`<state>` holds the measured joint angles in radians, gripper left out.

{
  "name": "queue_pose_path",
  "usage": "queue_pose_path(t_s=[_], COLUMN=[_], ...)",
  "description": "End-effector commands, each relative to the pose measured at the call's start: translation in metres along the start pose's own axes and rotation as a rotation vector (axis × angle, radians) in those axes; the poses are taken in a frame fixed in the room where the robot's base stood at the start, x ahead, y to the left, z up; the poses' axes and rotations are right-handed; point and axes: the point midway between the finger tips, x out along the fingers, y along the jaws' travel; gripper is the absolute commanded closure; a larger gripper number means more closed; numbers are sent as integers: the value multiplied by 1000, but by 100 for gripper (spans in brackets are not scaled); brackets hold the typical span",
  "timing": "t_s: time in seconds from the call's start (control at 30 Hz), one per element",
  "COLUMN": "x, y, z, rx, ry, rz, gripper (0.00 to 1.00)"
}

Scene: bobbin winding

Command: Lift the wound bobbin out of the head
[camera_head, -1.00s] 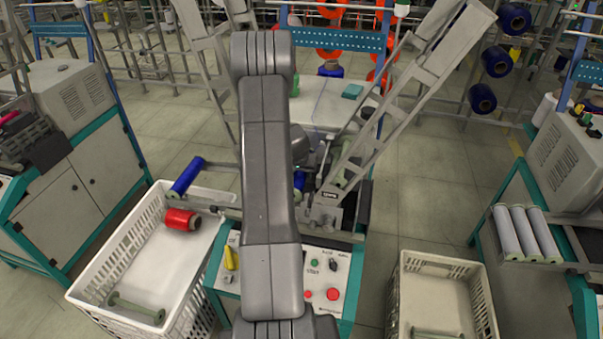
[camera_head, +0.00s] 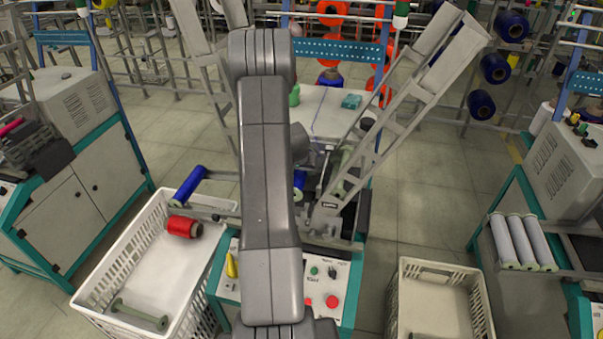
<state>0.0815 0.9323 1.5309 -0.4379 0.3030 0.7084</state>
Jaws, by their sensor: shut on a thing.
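A strip of a blue wound bobbin (camera_head: 299,181) shows in the winding head (camera_head: 328,212) of the middle machine, just right of my arm. The rest of the bobbin is hidden behind my arm. My grey arm covers the centre of the picture, with a rounded wrist part showing just above the blue strip. My gripper's jaws are hidden behind the arm, so their hold on the bobbin does not show. I cannot tell if the bobbin is seated or raised.
Another blue bobbin (camera_head: 187,186) lies at the machine's left, above a white crate (camera_head: 103,269) holding a red bobbin (camera_head: 183,227) and a pale green spool (camera_head: 139,315). A cream crate (camera_head: 440,264) stands at right. Slanted grey frame arms (camera_head: 400,100) rise beside the head.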

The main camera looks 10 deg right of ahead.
Motion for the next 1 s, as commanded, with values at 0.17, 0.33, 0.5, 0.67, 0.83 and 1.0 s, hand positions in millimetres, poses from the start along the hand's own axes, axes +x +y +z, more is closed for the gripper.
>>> queue_pose_path(t_s=[0.17,0.33,0.5,0.67,0.83,1.0], x=[-14,-25,-36,-45,-56,-66], y=[0,0,0,0,0,0], z=[-7,-12,-16,-21,-26,-30], rx=[2,0,2,0,2,2], ry=[2,1,1,3,3,3], rz=[-1,0,-1,0,-1,-1], gripper=[88,88,88,88,88,88])
